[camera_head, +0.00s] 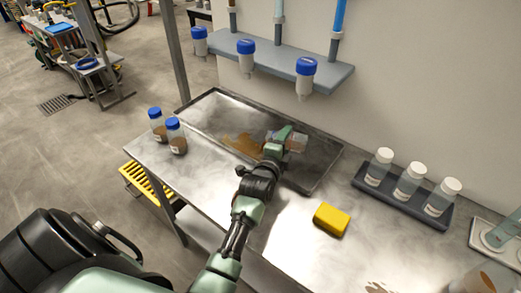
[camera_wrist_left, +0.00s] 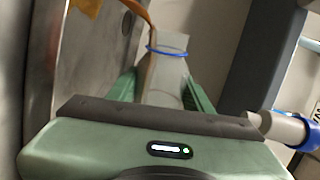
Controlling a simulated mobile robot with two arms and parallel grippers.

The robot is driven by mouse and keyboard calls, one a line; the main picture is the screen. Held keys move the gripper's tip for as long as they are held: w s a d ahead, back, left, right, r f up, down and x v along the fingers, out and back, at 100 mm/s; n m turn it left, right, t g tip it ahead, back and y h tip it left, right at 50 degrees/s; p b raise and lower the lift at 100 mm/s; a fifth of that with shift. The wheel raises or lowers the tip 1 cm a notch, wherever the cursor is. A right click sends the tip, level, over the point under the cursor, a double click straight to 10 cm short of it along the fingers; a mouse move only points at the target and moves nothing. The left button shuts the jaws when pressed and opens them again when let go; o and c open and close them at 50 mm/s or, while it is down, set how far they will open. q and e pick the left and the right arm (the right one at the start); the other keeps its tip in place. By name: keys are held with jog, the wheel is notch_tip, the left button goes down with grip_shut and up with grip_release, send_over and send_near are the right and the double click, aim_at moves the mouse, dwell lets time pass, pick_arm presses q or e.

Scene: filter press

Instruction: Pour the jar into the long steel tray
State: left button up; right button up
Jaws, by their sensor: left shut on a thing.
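The long steel tray (camera_head: 318,165) lies on the steel bench against the wall. My left gripper (camera_head: 284,143) is over the tray, shut on a clear jar (camera_head: 297,142). In the left wrist view the jar (camera_wrist_left: 168,72) sits between the green fingers, with a blue ring around its open mouth. The jar is tipped, and an orange-brown stream (camera_wrist_left: 138,8) runs from its mouth. A brown puddle (camera_head: 243,145) lies on the tray floor left of the gripper. How much is left in the jar is unclear. My right gripper is not in view.
Two blue-capped jars with brown contents (camera_head: 176,138) stand left of the tray. A yellow sponge (camera_head: 331,219) lies in front of it. A rack of white-capped jars (camera_head: 409,183) is at right. A wall shelf (camera_head: 275,60) with blue-collared nozzles hangs above the tray.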

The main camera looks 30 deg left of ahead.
pick_arm(q)
jog(key=shift+d+r+n+p, duration=0.1)
jog(key=shift+r+n+p, duration=0.3)
jog(key=shift+n+p, duration=0.25)
dwell(0.4)
jog(key=shift+r+n+p, duration=0.3)
jog(key=shift+n+p, duration=0.15)
